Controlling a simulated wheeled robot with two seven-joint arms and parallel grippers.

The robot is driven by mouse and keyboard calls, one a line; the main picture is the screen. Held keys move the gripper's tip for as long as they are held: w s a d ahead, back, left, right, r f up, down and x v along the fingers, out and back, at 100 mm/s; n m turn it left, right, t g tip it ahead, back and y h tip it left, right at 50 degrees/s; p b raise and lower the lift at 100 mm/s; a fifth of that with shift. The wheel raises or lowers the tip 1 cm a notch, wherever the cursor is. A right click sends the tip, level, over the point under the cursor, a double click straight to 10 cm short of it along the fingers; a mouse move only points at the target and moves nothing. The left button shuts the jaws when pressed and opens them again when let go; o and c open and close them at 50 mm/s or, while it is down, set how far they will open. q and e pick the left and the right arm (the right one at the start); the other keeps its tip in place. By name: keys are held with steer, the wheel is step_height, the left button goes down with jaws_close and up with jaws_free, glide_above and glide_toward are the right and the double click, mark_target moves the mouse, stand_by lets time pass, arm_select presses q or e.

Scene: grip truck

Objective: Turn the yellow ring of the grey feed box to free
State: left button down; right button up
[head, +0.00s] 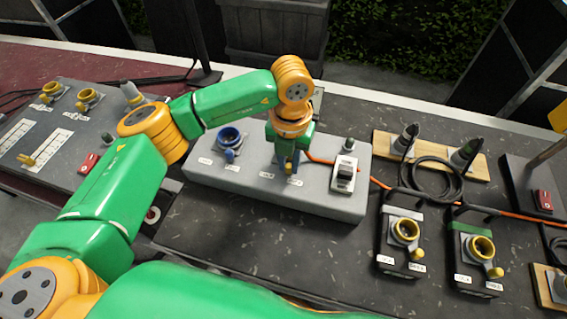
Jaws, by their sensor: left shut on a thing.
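The long grey box (330,205) lies across the middle of the dark table. My left gripper (288,165) points down onto its top, right of the blue ring (229,137). It is shut on the yellow ring, of which only a small yellow part (288,169) shows between the fingers. The rest of that ring is hidden by the gripper and wrist. Small white labels (266,175) lie just in front, too small to read. My right gripper is out of view.
A white switch unit (344,174) sits on the box's right part, with an orange cable. Two black boxes with yellow sockets (406,229) (480,247) stand at right. A grey panel (60,130) with yellow rings is at left. Plugs stand on a wooden board (430,157).

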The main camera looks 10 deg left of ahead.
arm_select(q)
steer(key=shift+w+d+n+b, duration=0.15)
steer(key=shift+d+n+b, duration=0.25)
steer(key=shift+n, duration=0.5)
steer(key=c, duration=0.8)
jaws_free()
steer(key=shift+r, duration=0.1)
step_height(320, 180, up, 7)
steer(key=shift+b, duration=0.9)
